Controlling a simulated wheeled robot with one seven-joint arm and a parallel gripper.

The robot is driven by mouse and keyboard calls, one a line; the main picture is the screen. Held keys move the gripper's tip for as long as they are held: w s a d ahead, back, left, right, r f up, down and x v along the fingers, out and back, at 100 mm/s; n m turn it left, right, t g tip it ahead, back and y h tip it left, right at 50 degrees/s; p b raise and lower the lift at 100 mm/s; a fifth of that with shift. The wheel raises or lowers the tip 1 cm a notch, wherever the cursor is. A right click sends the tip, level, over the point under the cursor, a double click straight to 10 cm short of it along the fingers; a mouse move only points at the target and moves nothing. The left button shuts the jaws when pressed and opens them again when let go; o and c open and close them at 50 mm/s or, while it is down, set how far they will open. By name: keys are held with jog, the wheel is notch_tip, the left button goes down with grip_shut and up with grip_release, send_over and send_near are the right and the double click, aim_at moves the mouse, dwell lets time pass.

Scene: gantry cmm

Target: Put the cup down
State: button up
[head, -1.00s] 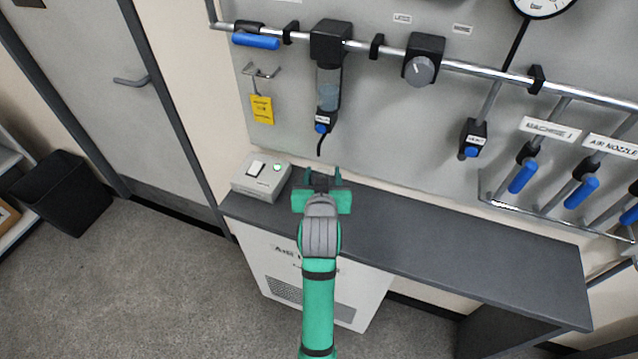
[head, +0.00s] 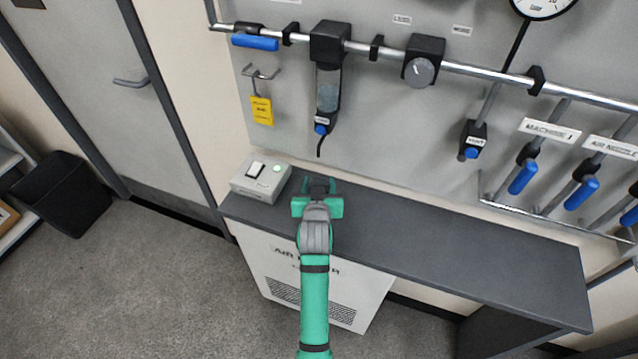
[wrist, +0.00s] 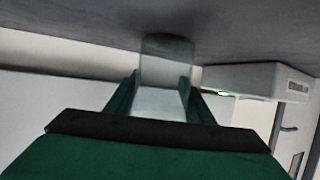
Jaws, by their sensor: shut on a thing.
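The cup (wrist: 165,72) is clear and see-through. In the wrist view it stands between the two green fingers of my gripper (wrist: 160,95), which is shut on it. That view looks upside down, with the dark bench top across its upper part. The cup's far end meets a dark shadow on the bench top, so it is at or very close to the surface; I cannot tell if it touches. In the head view my gripper (head: 318,188) is low over the left end of the dark bench (head: 450,245). The cup cannot be made out there.
A white switch box (head: 261,180) with a green light stands on the bench just left of my gripper. A filter bowl (head: 327,90) with a thin drain tube hangs on the wall behind. The bench to the right is clear.

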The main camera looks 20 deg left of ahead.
jog(key=shift+f, duration=0.15)
jog(key=o, duration=1)
jog(key=shift+r, duration=0.2)
jog(key=v, duration=1.2)
